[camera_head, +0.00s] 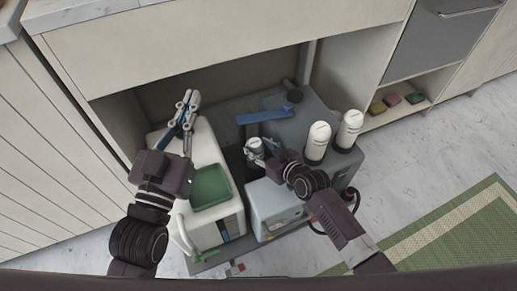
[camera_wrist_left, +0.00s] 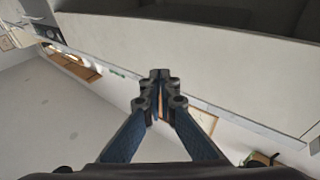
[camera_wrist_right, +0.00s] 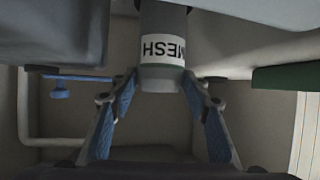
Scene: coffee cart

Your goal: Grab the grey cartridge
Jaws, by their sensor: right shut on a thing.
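The grey cartridge (camera_wrist_right: 165,75), with a white label reading MESH, stands between the fingers of my right gripper (camera_wrist_right: 160,85) in the right wrist view. Those fingers are shut on its sides near one end. In the head view the cartridge (camera_head: 253,146) shows small between the grey and white machines, with my right gripper (camera_head: 262,150) at it. Its other end runs out of the right wrist view. My left gripper (camera_head: 187,103) is raised over the white machine. Its fingertips meet in the left wrist view (camera_wrist_left: 160,77), with nothing between them.
Two white canisters (camera_head: 317,142) (camera_head: 349,130) stand on the grey machine (camera_head: 300,105) at the right. A white machine (camera_head: 232,217) with a green tray (camera_head: 210,187) is at the left. A blue bar-shaped handle (camera_head: 264,116) lies behind the cartridge. Cabinet walls enclose the back.

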